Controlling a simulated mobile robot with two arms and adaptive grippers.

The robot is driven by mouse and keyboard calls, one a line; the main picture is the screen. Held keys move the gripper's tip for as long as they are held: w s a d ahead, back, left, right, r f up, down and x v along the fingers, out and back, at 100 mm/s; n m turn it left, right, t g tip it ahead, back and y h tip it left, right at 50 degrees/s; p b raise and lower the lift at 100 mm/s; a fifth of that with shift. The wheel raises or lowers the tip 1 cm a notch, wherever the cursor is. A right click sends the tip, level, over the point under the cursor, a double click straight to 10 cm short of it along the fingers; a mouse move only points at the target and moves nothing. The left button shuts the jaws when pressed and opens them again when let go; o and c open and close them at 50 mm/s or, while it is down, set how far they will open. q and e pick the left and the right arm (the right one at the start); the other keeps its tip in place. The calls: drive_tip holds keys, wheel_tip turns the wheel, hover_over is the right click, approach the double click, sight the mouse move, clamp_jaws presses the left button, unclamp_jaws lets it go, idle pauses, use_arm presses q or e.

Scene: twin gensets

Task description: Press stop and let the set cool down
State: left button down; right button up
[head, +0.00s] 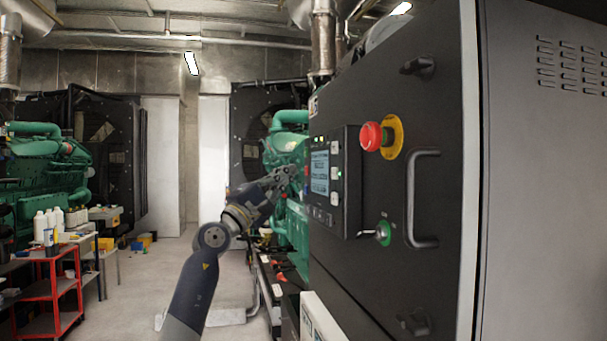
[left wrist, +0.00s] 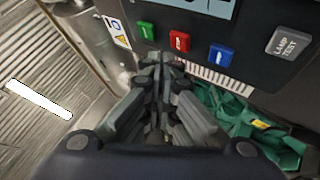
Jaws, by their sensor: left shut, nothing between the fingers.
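The controller panel (head: 345,215) with its lit screen (head: 320,172) sits on the dark cabinet door. In the left wrist view, a row of buttons shows: a green button (left wrist: 146,30), a red button (left wrist: 180,41), a blue button (left wrist: 221,55) and a grey lamp test button (left wrist: 288,43). My left gripper (head: 296,170) is at the panel's left edge. In the left wrist view its shut, empty fingertips (left wrist: 160,62) lie just below the green and red buttons; I cannot tell whether they touch the panel. My right gripper is not in view.
A red emergency stop knob (head: 372,136) on a yellow ring, a green-ringed switch (head: 383,232) and a door handle (head: 424,198) stick out right of the panel. A green engine (head: 290,145) stands behind. A red shelf trolley (head: 52,287) stands left; floor between is open.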

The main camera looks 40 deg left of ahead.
use_arm(q)
drive_tip(key=s+a+b, duration=0.1)
drive_tip(key=s+a, duration=0.1)
drive_tip(key=s+a+b, duration=0.1)
drive_tip(key=s, duration=0.1)
drive_tip(key=shift+s+a+b, duration=0.35)
